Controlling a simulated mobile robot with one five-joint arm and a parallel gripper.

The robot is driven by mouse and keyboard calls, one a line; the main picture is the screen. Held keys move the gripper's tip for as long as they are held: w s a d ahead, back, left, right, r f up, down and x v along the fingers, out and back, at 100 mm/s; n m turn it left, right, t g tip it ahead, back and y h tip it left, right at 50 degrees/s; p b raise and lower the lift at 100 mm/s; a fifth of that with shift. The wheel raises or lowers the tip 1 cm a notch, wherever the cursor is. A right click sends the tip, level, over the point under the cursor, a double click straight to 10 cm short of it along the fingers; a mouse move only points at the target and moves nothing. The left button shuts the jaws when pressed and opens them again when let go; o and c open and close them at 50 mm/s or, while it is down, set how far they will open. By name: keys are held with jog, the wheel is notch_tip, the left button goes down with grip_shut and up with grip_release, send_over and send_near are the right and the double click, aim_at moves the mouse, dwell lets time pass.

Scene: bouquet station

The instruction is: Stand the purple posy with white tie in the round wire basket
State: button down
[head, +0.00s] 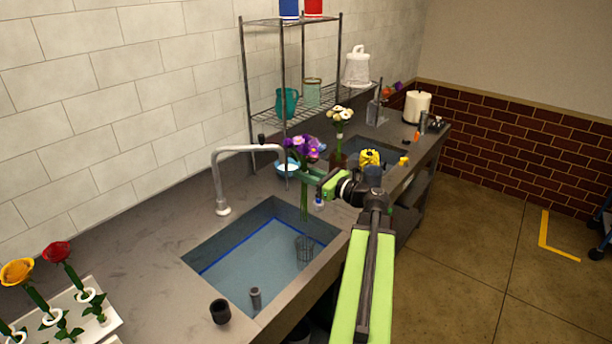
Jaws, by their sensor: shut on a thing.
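The purple posy (301,147) is upright in my gripper (307,178), with its purple blooms above the jaws and its green stems hanging below. My gripper is shut on it. The white tie cannot be made out clearly. The stems hang over the back right part of the near sink. The round wire basket (304,249) stands inside that sink, towards its right side, below the stem ends in the picture. The posy appears apart from the basket; the exact height between them is hard to judge.
The near sink (231,243) has a grey faucet (217,180) at its back left. A white rack (92,310) holds roses at left. White flowers (341,114) stand behind my gripper, near a wire shelf (285,110).

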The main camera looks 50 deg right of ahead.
aim_at(305, 222)
jog(key=shift+f+b, duration=8.7)
jog(key=shift+f, duration=0.15)
jog(key=shift+f+b, duration=1.15)
jog(key=c, duration=1.2)
grip_release()
jog(key=o, duration=0.6)
jog(key=shift+o, duration=0.2)
jog(key=shift+s+d, duration=0.2)
jog(key=shift+s, duration=1.05)
jog(key=shift+s+d, duration=0.15)
jog(key=shift+s, duration=1.1)
